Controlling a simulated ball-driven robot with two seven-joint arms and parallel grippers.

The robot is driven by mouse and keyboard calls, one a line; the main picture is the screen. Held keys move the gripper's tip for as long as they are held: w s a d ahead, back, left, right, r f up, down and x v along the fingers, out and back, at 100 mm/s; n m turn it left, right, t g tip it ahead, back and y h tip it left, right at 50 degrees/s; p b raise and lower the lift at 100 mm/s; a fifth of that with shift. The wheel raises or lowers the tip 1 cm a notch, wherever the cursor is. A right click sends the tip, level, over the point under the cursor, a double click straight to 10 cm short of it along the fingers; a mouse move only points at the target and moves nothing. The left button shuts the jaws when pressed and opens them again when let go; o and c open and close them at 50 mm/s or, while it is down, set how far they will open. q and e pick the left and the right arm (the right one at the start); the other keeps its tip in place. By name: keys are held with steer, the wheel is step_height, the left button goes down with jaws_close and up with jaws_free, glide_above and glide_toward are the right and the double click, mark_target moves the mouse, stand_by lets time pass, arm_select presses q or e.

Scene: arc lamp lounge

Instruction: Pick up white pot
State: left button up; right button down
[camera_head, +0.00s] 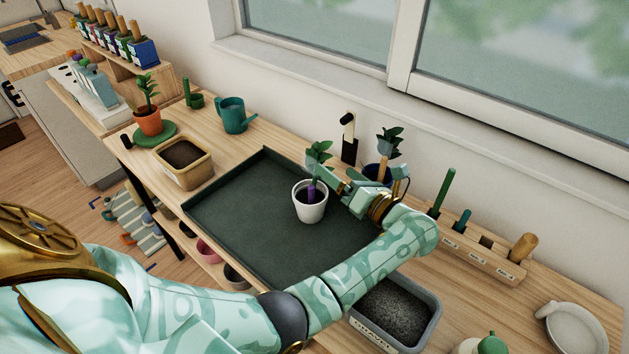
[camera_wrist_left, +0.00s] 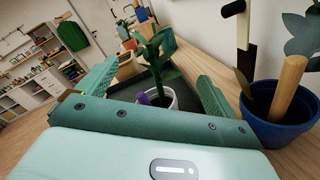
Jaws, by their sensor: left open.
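The white pot (camera_head: 310,205) stands upright on the dark tray (camera_head: 235,205), with a green seedling and a purple tag in its soil. My left gripper (camera_head: 330,180) reaches in from the right of the pot at about rim height, its fingers pointing at the plant. In the left wrist view the white pot (camera_wrist_left: 172,101) shows beyond and between the two green fingers, which are apart and empty. The gripper's front edge hides the lower part of the pot there. I cannot tell whether a finger touches the plant. My right gripper is not in view.
A blue pot (camera_wrist_left: 282,132) with a wooden-handled tool stands close beside the gripper. A tan planter (camera_head: 183,168), a teal watering can (camera_head: 233,118) and a terracotta pot (camera_head: 148,122) stand left. The tray's left part is bare.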

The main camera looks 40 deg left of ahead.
mark_target(321, 160)
arm_select(q)
steer(key=x, duration=0.7)
steer(key=shift+s+f, duration=0.15)
steer(key=c, duration=1.8)
steer(key=shift+o, duration=0.2)
